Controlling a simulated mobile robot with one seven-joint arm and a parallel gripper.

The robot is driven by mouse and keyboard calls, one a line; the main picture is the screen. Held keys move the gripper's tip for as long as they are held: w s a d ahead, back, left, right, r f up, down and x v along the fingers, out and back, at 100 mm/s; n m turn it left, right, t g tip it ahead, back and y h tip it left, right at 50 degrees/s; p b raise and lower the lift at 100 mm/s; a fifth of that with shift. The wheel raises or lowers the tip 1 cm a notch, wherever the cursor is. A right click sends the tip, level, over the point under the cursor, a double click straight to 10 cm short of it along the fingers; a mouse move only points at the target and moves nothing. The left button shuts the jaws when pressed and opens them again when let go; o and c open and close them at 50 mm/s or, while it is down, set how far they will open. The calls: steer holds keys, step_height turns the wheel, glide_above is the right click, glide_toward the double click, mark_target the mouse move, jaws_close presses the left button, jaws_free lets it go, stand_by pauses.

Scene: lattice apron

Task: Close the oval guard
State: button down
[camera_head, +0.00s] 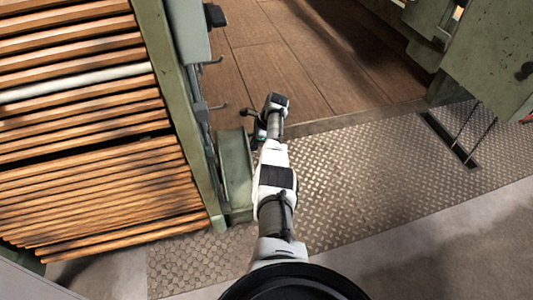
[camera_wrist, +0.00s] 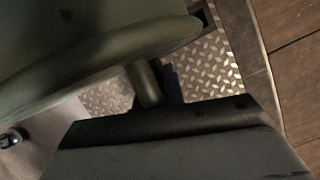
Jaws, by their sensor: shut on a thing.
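The oval guard (camera_head: 235,168) seems to be the green, round-edged piece beside the tall green frame, left of my arm in the head view. In the wrist view, a green surface with a thick curved rim (camera_wrist: 120,45) fills the upper left, and I take it for the same guard. A short round green post (camera_wrist: 147,82) shows under that rim. My gripper (camera_head: 259,133) is small and dark at the end of my arm, close by the guard's upper right. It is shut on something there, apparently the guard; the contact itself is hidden.
Small levers (camera_head: 214,106) stick out from the frame. Diamond-plate floor (camera_head: 350,180) is clear to the right. Green machinery (camera_head: 480,60) stands at the upper right.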

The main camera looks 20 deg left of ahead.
steer(key=shift+a+n+b, duration=0.5)
steer(key=shift+a+b, duration=0.25)
steer(key=shift+a, duration=0.4)
steer(key=shift+s+a, duration=0.1)
steer(key=shift+a, duration=0.05)
steer(key=c, duration=1.5)
jaws_free()
steer(key=shift+a+g, duration=0.15)
steer(key=shift+g, duration=0.15)
steer(key=p+v, duration=0.5)
steer(key=v, duration=0.9)
steer(key=shift+r, duration=0.1)
